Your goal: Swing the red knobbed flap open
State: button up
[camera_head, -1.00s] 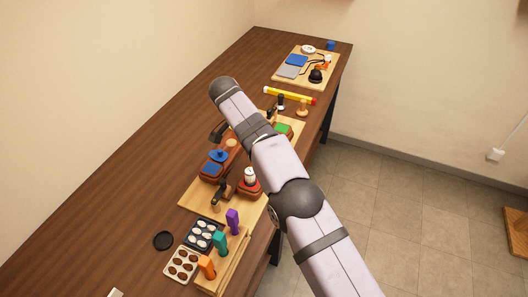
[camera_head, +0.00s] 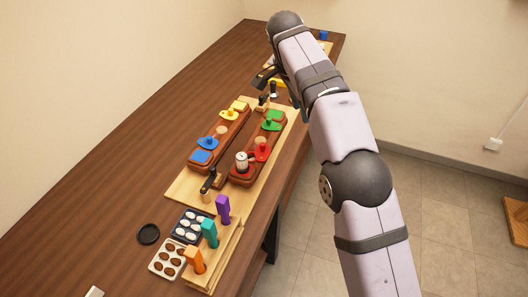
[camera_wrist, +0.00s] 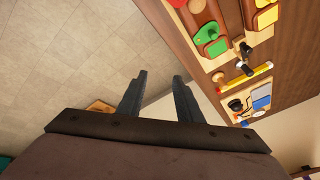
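The red knobbed flap (camera_head: 261,151) lies on the right-hand brown wooden block (camera_head: 267,130), at the near-middle of the board. A red edge (camera_wrist: 177,3) at the top of the wrist view may be the flap, mostly cut off. My gripper (camera_wrist: 160,76) is open and empty in the wrist view, its fingertips apart over the floor beyond the table edge. In the head view my arm largely hides it, well beyond the flap.
The green knobbed flap (camera_head: 271,124) is farther along the block. A second brown block with blue (camera_head: 208,143) and yellow (camera_head: 229,115) flaps lies to its left. Black-handled fittings (camera_head: 209,182) stand at the board ends. Colored pegs (camera_head: 209,234) stand in front. The table's left side is clear.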

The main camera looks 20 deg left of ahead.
jog(key=s+f+n+y+b, duration=0.1)
jog(key=s+n, duration=0.1)
jog(key=n+g+y, duration=0.2)
jog(key=n+y, duration=0.2)
jog(key=n, duration=1.5)
send_near(263, 144)
jog(key=shift+a+f, duration=0.1)
jog(key=shift+f, duration=0.35)
jog(key=shift+p+x, duration=0.7)
jog(key=shift+x, duration=2.95)
jog(key=shift+c, duration=0.5)
grip_shut()
